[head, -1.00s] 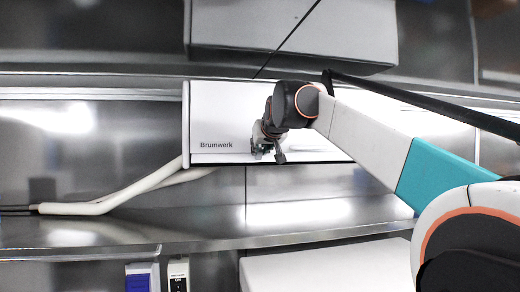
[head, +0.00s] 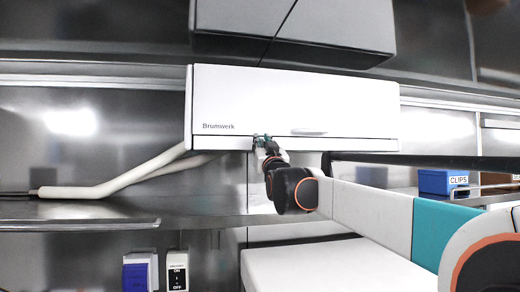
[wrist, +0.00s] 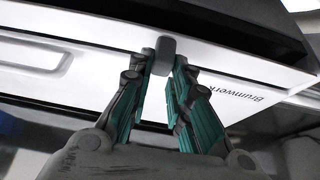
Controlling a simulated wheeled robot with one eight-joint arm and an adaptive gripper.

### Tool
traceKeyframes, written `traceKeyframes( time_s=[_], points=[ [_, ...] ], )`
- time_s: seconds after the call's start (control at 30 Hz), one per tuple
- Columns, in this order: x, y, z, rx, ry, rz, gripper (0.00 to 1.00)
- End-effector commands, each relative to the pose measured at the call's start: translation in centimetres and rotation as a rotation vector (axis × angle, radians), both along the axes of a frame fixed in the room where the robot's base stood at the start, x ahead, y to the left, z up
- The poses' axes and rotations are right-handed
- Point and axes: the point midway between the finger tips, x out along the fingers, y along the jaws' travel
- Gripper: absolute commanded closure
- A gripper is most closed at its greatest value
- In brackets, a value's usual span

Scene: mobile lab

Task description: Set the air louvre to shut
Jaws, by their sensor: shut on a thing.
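The white Brumwerk unit (head: 300,100) hangs on the steel wall in the head view; its front fills much of the wrist view (wrist: 105,95). A small grey tab (wrist: 165,55) stands at the edge of its front, on the louvre side. My gripper (head: 262,140) is at the unit's lower edge, coming from below. In the wrist view its two teal-padded fingers (wrist: 160,75) are shut on the tab, one on each side. The louvre is a thin strip along that edge; its exact angle is hard to tell. In the head view my gripper hides the tab.
A white pipe (head: 120,180) runs left from the unit. A cabinet (head: 295,30) overhangs it. A blue CLIPS box (head: 442,182) stands right.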

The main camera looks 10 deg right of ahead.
Motion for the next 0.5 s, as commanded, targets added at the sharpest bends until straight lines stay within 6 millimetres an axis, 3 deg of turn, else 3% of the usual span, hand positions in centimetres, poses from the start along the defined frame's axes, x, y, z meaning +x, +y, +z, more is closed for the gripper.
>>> traceKeyframes(
  time_s=[0.5],
  points=[
    [0.58, 0.01, -1.18, 0.0, -0.166, 0.0, 1.0]
  ],
)
